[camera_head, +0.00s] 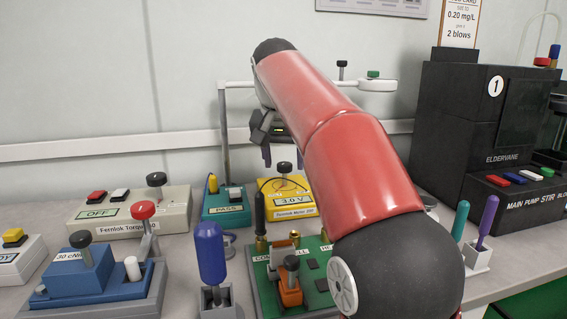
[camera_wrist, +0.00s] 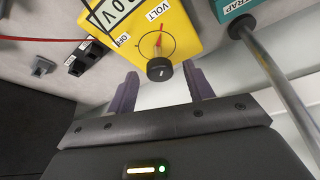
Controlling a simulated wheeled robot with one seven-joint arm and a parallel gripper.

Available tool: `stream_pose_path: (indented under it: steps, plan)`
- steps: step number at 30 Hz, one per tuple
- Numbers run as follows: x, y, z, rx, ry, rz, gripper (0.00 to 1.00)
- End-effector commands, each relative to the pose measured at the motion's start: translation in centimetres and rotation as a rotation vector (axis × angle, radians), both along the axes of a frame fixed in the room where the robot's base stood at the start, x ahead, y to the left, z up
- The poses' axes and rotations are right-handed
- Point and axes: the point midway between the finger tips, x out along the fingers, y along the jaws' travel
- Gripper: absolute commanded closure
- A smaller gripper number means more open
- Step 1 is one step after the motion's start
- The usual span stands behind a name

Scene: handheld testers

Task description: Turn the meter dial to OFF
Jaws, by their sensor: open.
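The yellow meter (camera_head: 296,198) stands at the back middle of the bench, and its display reads 3.0 V. It also shows in the wrist view (camera_wrist: 185,22), upside down, with OFF and VOLT labels around its dial. The black dial knob (camera_wrist: 159,69) has a red pointer beside it that points toward the VOLT label. In the head view the knob (camera_head: 284,167) stands up on the meter. My gripper (camera_wrist: 160,82) is open, with its purple fingers on either side of the knob in the wrist view. I cannot tell whether they touch it. My gripper (camera_head: 281,157) hangs above the meter in the head view.
A teal box (camera_head: 226,203) marked PASS and a metal post (camera_head: 223,135) stand left of the meter. A green circuit board (camera_head: 290,275) lies in front. A grey torque tester (camera_head: 130,212) is at left, and a large black machine (camera_head: 470,130) at right.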

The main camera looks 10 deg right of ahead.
Motion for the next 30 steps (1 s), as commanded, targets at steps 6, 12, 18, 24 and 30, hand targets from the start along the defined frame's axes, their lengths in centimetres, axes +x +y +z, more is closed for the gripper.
stream_pose_path:
  steps: [6,12,18,24,30]
  plan:
    - [0.09,-0.06,-0.22,0.0,0.0,0.0,0.48]
    - [0.08,-0.04,-0.2,0.0,0.0,0.0,0.65]
    - [0.07,-0.03,-0.19,0.0,0.0,0.0,0.91]
    - [0.05,-0.06,-0.14,0.0,0.001,0.011,0.92]
    - [0.03,-0.15,-0.02,0.0,0.001,0.077,0.92]
